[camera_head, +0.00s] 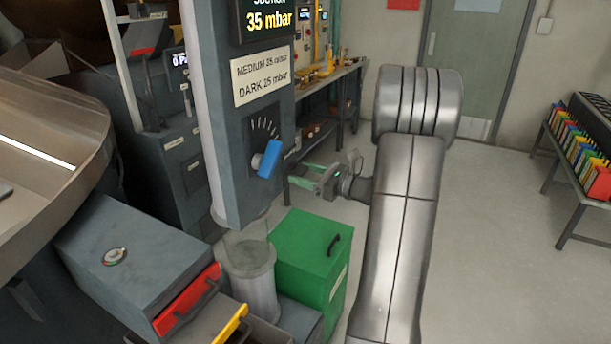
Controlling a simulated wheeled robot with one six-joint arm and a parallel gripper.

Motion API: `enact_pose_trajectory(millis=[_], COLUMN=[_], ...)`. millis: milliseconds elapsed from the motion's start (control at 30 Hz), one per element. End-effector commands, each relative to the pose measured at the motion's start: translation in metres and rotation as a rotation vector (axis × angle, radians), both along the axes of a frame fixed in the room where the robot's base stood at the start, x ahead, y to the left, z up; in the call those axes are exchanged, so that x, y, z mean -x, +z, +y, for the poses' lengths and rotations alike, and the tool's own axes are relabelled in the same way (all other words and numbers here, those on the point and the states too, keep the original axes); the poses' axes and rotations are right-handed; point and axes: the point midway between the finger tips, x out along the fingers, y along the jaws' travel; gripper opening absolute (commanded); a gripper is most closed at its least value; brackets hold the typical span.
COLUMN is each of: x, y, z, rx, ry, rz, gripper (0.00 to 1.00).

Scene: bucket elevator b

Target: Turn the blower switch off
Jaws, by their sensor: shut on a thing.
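My gripper (309,179) is at the right side of a dark grey control column (218,120). Its fingers point left, and their tips are at the column's lower right edge. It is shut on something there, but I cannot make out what. I cannot clearly see the blower switch. The column's front has a dial with a blue handle (269,158), tilted up to the right. Above it are a sign (262,77) with mbar values and a display (268,20) reading 35 mbar.
A green bin (310,255) stands below my gripper, beside a grey cylinder (250,282). A grey box with a red drawer (188,302) is at the lower left. A workbench (345,75) stands behind. Open floor lies to the right, before a rack (580,205).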

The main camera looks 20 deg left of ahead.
Motion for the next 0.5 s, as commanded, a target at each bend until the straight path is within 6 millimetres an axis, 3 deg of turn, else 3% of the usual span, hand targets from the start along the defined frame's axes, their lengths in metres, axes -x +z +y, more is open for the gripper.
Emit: enact_pose_trajectory(millis=[500], x=[0.0000], y=[-0.0070], z=[0.0002], rx=[0.050], ry=[0.001], rz=[-0.369], gripper=[0.34])
